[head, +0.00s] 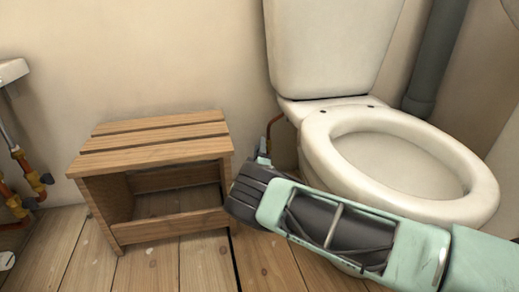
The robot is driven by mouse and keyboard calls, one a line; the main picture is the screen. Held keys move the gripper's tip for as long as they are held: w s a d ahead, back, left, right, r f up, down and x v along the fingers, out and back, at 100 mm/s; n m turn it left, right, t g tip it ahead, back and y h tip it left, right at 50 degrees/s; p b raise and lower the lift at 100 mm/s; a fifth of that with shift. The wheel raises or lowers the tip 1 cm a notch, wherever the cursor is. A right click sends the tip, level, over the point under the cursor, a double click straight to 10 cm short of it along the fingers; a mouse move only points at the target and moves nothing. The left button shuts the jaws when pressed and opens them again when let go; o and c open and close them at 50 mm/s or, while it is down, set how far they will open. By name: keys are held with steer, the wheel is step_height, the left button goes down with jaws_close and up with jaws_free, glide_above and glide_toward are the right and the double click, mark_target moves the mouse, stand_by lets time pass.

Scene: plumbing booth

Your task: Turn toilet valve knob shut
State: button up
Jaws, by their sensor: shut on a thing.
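The toilet (400,150) stands against the wall at the right of the head view. A thin copper supply pipe (271,127) comes down beside the left of its base, in the gap between the toilet and the wooden stool. My gripper (262,160) reaches into this gap at the lower end of the pipe, where the toilet valve is. It is shut on the valve knob. The knob is hidden behind my fingers and wrist, so its turn angle cannot be seen.
A slatted wooden stool (158,146) stands close to the left of my wrist. The toilet bowl is close on the right. Brass pipe fittings (38,181) and part of a white basin (12,72) are at the far left. Plank floor (195,262) is open in front.

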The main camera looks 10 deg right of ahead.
steer(key=shift+m, duration=0.6)
steer(key=shift+h, duration=0.5)
steer(key=o, duration=1)
steer(key=shift+s, duration=0.1)
steer(key=shift+s+a+p, duration=0.15)
steer(key=shift+s+p, duration=0.1)
steer(key=shift+p, duration=0.15)
steer(key=p+v, duration=0.6)
steer(key=v, duration=0.5)
steer(key=shift+f, duration=0.35)
